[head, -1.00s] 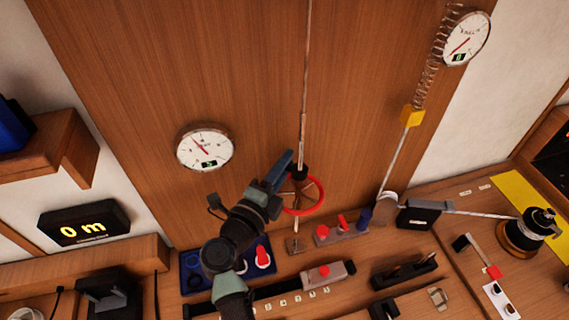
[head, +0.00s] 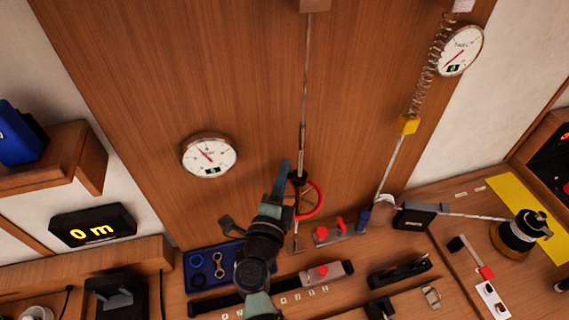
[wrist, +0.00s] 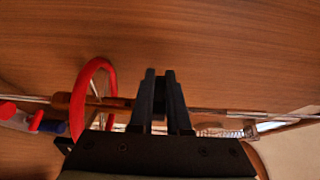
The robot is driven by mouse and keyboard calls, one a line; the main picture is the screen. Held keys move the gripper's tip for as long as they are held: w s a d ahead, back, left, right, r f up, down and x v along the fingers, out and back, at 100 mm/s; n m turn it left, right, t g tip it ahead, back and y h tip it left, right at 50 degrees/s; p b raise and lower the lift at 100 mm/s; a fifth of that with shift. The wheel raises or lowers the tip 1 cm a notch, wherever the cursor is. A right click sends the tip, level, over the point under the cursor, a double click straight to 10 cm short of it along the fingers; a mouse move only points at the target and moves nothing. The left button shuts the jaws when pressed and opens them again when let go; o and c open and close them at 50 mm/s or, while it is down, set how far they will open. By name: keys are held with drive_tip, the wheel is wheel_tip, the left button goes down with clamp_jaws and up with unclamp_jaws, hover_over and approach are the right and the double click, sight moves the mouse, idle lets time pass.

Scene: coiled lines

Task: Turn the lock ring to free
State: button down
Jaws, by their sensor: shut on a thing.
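A thin upright rod (head: 303,105) runs down the wooden board. A red handwheel (head: 320,200) sits on its lower part, partly hidden behind my arm. It also shows in the wrist view (wrist: 83,82) left of my fingers. My gripper (head: 297,177) is shut at a small dark collar on the rod, just above the handwheel. I take this collar for the lock ring; it is mostly hidden by the fingers. In the wrist view my fingers (wrist: 160,80) close across the rod line with a dark piece between them. Any mark on the ring is not legible.
Two round dials (head: 209,155) (head: 460,51) hang on the board. A spring (head: 428,72) with a yellow block (head: 408,125) is to the right.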

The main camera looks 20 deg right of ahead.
drive_tip(key=n+y, duration=0.1)
drive_tip(key=y, duration=0.1)
drive_tip(key=s+n+t+y, duration=0.1)
drive_tip(key=n+y, duration=0.1)
drive_tip(key=shift+t, duration=0.3)
drive_tip(key=s+n+g+y+b, duration=0.1)
drive_tip(key=n+y+b, duration=0.3)
drive_tip(key=y+b, duration=0.1)
drive_tip(key=s+n+g+y+b, duration=0.1)
drive_tip(key=n+g+y+b, duration=0.1)
drive_tip(key=n+y+b, duration=0.2)
drive_tip(key=s+n+g+y+b, duration=0.1)
drive_tip(key=n+y+b, duration=0.2)
drive_tip(key=y+b, duration=0.3)
drive_tip(key=shift+d+n+g+y, duration=0.15)
drive_tip(key=shift+d+n+y, duration=0.05)
drive_tip(key=shift+y, duration=0.45)
drive_tip(key=shift+d+n+g+y, duration=0.15)
drive_tip(key=shift+n+y, duration=0.05)
drive_tip(key=shift+y, duration=0.45)
drive_tip(key=shift+r, duration=0.1)
drive_tip(key=c, duration=0.9)
unclamp_jaws()
